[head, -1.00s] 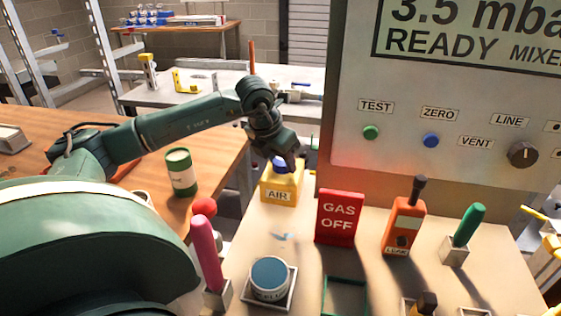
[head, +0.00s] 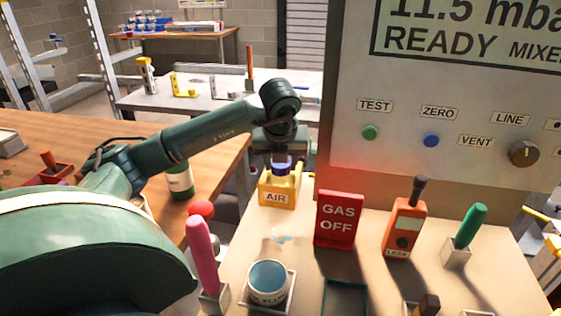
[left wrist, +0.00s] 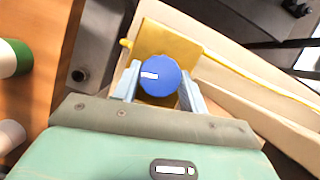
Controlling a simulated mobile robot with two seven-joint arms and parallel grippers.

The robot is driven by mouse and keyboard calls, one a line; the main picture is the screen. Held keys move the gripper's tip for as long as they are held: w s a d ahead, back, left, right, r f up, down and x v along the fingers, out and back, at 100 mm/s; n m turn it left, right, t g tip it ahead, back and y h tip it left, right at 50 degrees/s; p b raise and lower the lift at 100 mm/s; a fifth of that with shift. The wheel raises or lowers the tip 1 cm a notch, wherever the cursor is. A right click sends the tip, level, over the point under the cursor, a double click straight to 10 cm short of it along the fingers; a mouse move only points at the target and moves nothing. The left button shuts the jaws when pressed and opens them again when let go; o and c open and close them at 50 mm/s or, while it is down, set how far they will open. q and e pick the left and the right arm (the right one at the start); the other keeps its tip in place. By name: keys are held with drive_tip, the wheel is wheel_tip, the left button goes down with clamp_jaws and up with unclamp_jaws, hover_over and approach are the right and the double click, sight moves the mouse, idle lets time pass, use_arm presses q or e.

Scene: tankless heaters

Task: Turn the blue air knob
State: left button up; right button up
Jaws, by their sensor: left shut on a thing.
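The blue air knob (head: 281,168) sits on top of a yellow block labelled AIR (head: 278,192). In the left wrist view the blue knob (left wrist: 160,76) is round with a white mark near its left side, and part of the yellow block (left wrist: 165,45) shows behind it. My left gripper (head: 281,160) is above the block and shut on the knob. In the left wrist view, its fingers (left wrist: 159,88) stand on either side of the knob. My right gripper is in neither view.
A red GAS OFF sign (head: 338,218) stands right of the AIR block. The orange leak tool (head: 404,228), pink handle (head: 201,255) and blue cup (head: 268,282) are nearby. The grey panel (head: 440,110) rises close to the right of my left gripper; its display reads 11.5 mbar.

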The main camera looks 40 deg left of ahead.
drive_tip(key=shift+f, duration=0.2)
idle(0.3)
use_arm(q)
drive_tip(key=o, duration=1)
drive_tip(key=shift+c, duration=0.2)
drive_tip(key=p+v, duration=0.2)
drive_tip(key=v, duration=1.1)
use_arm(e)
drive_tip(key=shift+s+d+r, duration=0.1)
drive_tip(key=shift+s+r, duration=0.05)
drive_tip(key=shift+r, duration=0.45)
use_arm(q)
drive_tip(key=shift+r, duration=0.1)
